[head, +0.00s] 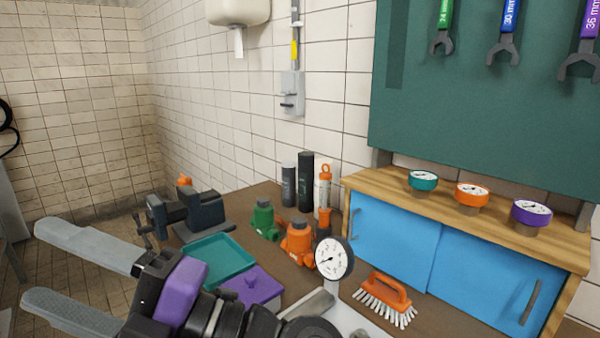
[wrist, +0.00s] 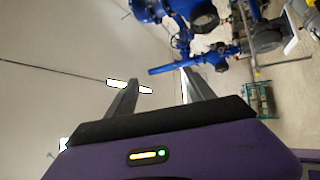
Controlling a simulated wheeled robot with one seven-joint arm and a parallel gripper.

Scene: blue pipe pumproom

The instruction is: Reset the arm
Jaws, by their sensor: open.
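My gripper (head: 62,272) is at the lower left of the head view. Its two long grey fingers point left and stand apart, with nothing between them. The purple and black wrist part of my arm is behind them, in front of the workbench. In the wrist view my gripper (wrist: 158,92) shows its two fingers apart and empty, with blue pipes beyond them.
The bench holds a vise (head: 200,212), a teal tray (head: 216,258), a purple tray (head: 252,286), green (head: 264,222) and orange (head: 298,245) fittings, a gauge (head: 333,258) and a brush (head: 386,298). A blue cabinet (head: 395,240) stands right. Floor shows at left.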

